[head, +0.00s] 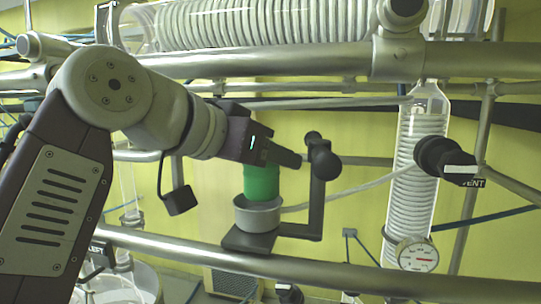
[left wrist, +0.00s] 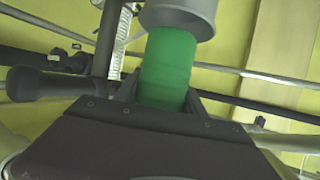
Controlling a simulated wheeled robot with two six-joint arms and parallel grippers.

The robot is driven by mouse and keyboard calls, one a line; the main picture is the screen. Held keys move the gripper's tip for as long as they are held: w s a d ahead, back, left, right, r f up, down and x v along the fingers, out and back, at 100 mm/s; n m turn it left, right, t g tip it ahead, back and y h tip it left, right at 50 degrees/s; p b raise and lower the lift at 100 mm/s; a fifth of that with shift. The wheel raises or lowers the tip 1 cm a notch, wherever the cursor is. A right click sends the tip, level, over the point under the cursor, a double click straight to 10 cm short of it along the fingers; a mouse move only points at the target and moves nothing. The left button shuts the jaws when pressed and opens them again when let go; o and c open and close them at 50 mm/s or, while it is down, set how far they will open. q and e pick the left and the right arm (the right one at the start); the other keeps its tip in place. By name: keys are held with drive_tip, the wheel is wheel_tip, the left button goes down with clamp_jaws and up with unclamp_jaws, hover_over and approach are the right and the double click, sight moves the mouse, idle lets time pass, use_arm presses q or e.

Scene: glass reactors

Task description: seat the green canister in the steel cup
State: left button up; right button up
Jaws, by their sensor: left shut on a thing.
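The green canister (head: 261,183) is upright in my left gripper (head: 276,155), which is shut on its upper part. The steel cup (head: 257,217) stands on a dark bracket plate directly below. The canister's lower end meets the cup's opening; I cannot tell how deep it is or whether it touches the bottom. In the left wrist view, the canister (left wrist: 167,70) lies between the fingers of my gripper (left wrist: 160,98), and the cup (left wrist: 180,17) covers its far end at the top. My right gripper is not in view.
A dark bracket handle (head: 317,190) rises just right of the cup. A thick steel rail (head: 330,272) runs below, and another pipe (head: 300,64) crosses above. A glass coil column (head: 418,165) with a black vent valve (head: 445,160) and a gauge (head: 416,254) stands right.

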use_arm(q)
drive_tip(key=shift+s+a, duration=0.2)
drive_tip(key=shift+s, duration=0.1)
drive_tip(key=shift+f, duration=0.1)
drive_tip(key=shift+f+b, duration=0.3)
drive_tip(key=shift+b, duration=0.15)
drive_tip(key=shift+a+f, duration=0.1)
drive_tip(key=shift+f, duration=0.05)
drive_tip(key=shift+s, duration=0.15)
drive_tip(key=shift+f+b, duration=0.2)
drive_tip(key=shift+b, duration=0.1)
drive_tip(key=shift+f+b, duration=0.55)
drive_tip(key=shift+f, duration=0.05)
idle(0.4)
drive_tip(key=o, duration=1.5)
